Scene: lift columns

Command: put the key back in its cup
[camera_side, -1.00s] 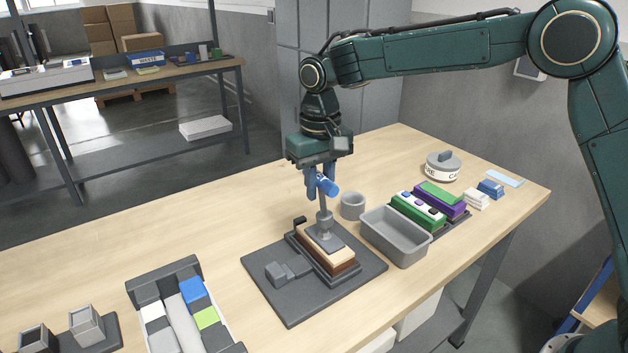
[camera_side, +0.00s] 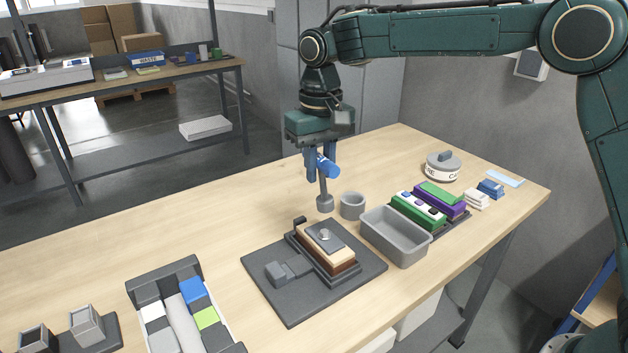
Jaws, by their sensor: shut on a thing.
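My gripper (camera_side: 321,169) is shut on the key, a grey shaft with a blue cross handle and a wider grey socket end (camera_side: 325,203). The key hangs upright, socket end down, just left of a round grey cup (camera_side: 352,206). The cup stands open on the table and looks empty, though its bottom is hidden. I cannot tell from this view exactly how far the key is above the table.
A dark fixture plate (camera_side: 290,308) holds a layered block with a grey top and a small bolt (camera_side: 324,235). A grey bin (camera_side: 396,238) stands right of it. Green and purple blocks (camera_side: 430,203) lie beyond. Bare table lies left of the key.

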